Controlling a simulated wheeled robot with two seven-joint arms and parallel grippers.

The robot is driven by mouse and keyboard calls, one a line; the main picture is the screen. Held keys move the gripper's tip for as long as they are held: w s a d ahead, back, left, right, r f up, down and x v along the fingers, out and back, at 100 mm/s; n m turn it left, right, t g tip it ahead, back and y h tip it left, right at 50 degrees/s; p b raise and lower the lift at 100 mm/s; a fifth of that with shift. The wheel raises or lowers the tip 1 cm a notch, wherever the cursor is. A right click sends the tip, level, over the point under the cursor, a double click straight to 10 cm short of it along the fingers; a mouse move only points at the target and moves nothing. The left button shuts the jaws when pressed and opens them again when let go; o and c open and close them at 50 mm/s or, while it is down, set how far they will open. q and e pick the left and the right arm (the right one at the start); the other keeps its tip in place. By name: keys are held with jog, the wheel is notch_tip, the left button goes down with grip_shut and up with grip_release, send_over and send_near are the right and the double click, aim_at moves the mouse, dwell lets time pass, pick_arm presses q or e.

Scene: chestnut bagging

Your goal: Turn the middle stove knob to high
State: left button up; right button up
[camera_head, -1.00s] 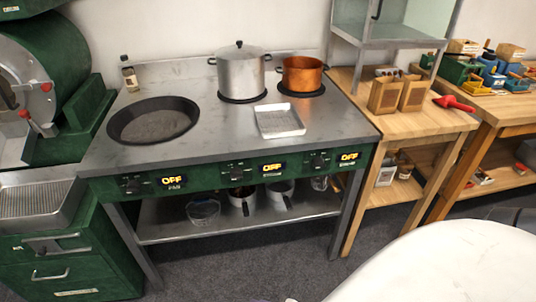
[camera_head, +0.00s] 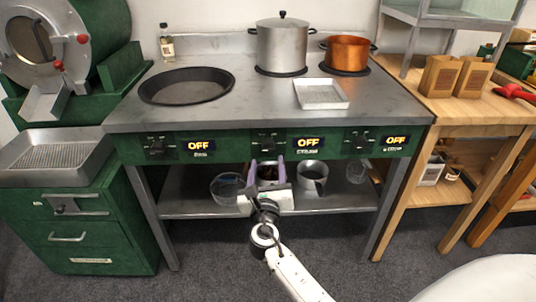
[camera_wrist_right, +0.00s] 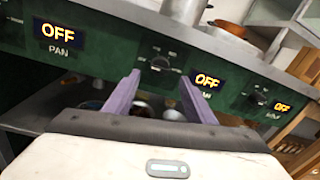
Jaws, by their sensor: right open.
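The middle stove knob (camera_head: 267,143) is a dark dial on the green front panel, with a lit OFF display (camera_head: 308,143) to its right. It also shows in the right wrist view (camera_wrist_right: 159,63), above and between the fingertips. My right gripper (camera_head: 266,163) is open and empty, just below and in front of the middle knob, its two purple fingers pointing at the panel. It also shows in the right wrist view (camera_wrist_right: 162,82). I cannot tell whether the fingers touch the panel. My left gripper is not in view.
The left knob (camera_head: 157,147) and right knob (camera_head: 361,141) both have OFF displays. On the stove top are a dark pan (camera_head: 186,86), a steel pot (camera_head: 283,45), a copper pot (camera_head: 347,53) and a metal tray (camera_head: 320,94). Pots stand on the lower shelf (camera_head: 188,206).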

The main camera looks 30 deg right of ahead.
aim_at(268, 150)
jog(key=b+x, duration=0.1)
jog(key=x, duration=0.6)
jog(key=shift+w+d, duration=0.15)
jog(key=c, duration=1)
